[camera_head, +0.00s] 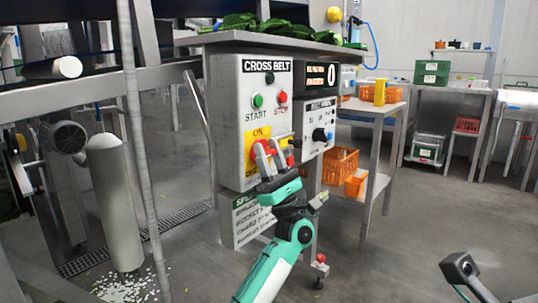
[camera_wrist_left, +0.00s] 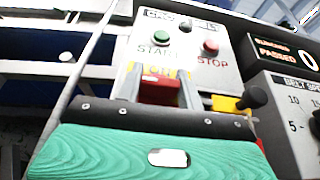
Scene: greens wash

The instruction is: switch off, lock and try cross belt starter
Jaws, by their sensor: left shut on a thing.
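The cross belt starter (camera_head: 226,100) is a grey box labelled CROSS BELT, with a green START button (camera_head: 257,100) and a red STOP button (camera_head: 282,97). Below them is a yellow plate (camera_head: 252,149) marked ON. My left gripper (camera_head: 270,158) is at this plate, shut on the red switch handle (camera_head: 261,150). In the left wrist view the red handle (camera_wrist_left: 160,91) sits between the two fingers. A yellow and black part (camera_wrist_left: 246,100) is just right of the gripper. A grey end of my right arm (camera_head: 461,268) shows at the lower right; its jaws are unclear. I cannot make out a padlock.
A belt speed panel with a black knob (camera_head: 320,135) adjoins the starter on the right. Leafy greens (camera_head: 240,22) lie on the top above. A side table (camera_head: 385,106) with orange crates (camera_head: 341,164) stands to the right.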

